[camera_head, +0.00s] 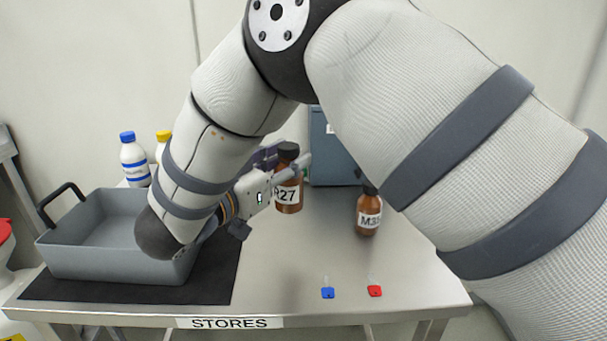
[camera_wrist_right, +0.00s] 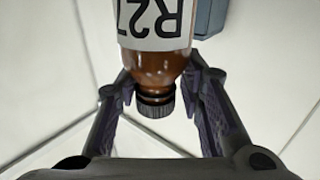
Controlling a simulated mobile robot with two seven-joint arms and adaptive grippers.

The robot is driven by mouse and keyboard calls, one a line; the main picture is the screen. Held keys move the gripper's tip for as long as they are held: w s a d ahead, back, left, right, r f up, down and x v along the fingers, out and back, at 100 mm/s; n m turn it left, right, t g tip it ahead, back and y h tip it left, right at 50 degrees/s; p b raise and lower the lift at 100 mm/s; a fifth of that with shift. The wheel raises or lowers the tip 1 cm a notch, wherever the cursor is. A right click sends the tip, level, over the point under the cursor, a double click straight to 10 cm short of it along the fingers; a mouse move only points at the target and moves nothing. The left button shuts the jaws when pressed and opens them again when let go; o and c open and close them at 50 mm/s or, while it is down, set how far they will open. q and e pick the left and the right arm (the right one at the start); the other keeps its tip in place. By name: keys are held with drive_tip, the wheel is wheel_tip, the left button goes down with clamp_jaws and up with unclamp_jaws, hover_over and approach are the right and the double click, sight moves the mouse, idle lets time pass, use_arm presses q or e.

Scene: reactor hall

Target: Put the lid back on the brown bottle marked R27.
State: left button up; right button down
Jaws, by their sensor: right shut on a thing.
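The brown bottle marked R27 (camera_head: 288,194) is upright over the back middle of the table; I cannot tell whether its base touches the top. It also shows, upside down, in the right wrist view (camera_wrist_right: 156,64). A dark ridged lid (camera_head: 288,150) is at its mouth, and the wrist view shows this lid (camera_wrist_right: 155,104) in line with the neck. How firmly it sits I cannot tell. My right gripper (camera_wrist_right: 158,88) has its fingers on both sides of the bottle's shoulder, shut on it. In the head view the gripper (camera_head: 290,172) partly hides the neck. My left gripper is out of view.
A second brown bottle (camera_head: 368,214) stands to the right, near my arm. A grey tray (camera_head: 75,255) sits on a black mat (camera_head: 215,283) at the left, with white bottles (camera_head: 134,162) behind. Blue (camera_head: 328,292) and red (camera_head: 375,290) small items lie near the front edge.

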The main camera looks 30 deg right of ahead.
drive_tip(key=s+a+r, duration=0.3)
drive_tip(key=a, duration=0.3)
drive_tip(key=shift+s+a, duration=0.25)
drive_tip(key=shift+f, duration=0.1)
